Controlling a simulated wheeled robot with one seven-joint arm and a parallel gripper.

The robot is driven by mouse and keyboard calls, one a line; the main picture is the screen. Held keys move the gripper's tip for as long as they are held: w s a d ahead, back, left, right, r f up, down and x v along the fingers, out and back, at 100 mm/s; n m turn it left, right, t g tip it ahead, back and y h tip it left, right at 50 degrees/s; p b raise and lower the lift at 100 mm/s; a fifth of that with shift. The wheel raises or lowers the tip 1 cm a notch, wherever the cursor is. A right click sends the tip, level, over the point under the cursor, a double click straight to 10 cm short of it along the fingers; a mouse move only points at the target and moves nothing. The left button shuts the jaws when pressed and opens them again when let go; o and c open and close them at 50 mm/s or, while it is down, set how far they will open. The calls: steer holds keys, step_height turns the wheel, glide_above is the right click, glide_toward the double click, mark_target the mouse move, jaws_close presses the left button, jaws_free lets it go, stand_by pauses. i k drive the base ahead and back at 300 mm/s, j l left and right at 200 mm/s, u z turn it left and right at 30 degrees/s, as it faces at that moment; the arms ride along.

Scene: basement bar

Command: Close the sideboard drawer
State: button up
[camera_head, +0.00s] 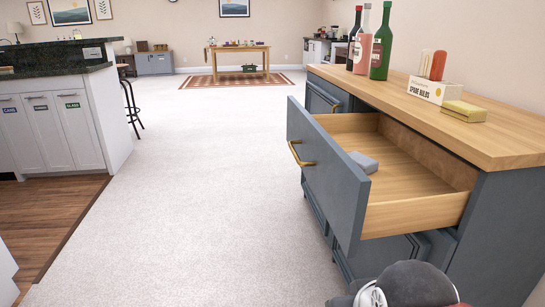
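The sideboard (505,225) stands on the right, blue-grey with a wooden top. Its upper drawer (330,190) is pulled well out toward the left, with a blue-grey front and a brass handle (299,155). The drawer's wooden inside shows, and a small grey block (364,162) lies in it near the front panel. A dark grey rounded part, which looks like part of my arm, shows at the bottom edge, in front of the sideboard's near end. My gripper's fingers are not in view.
Bottles (381,45), a white box (431,88) and a yellow block (464,111) stand on the sideboard top. Light carpet (200,180) lies open left of the drawer. A white bar counter (55,125) and a stool (131,105) stand at left.

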mark_target(417, 185)
steer(key=k+j+z, duration=0.15)
steer(key=j, duration=0.25)
steer(key=k+j+z, duration=0.15)
steer(key=j, duration=0.2)
steer(key=k+j+z, duration=0.15)
steer(key=j, duration=0.25)
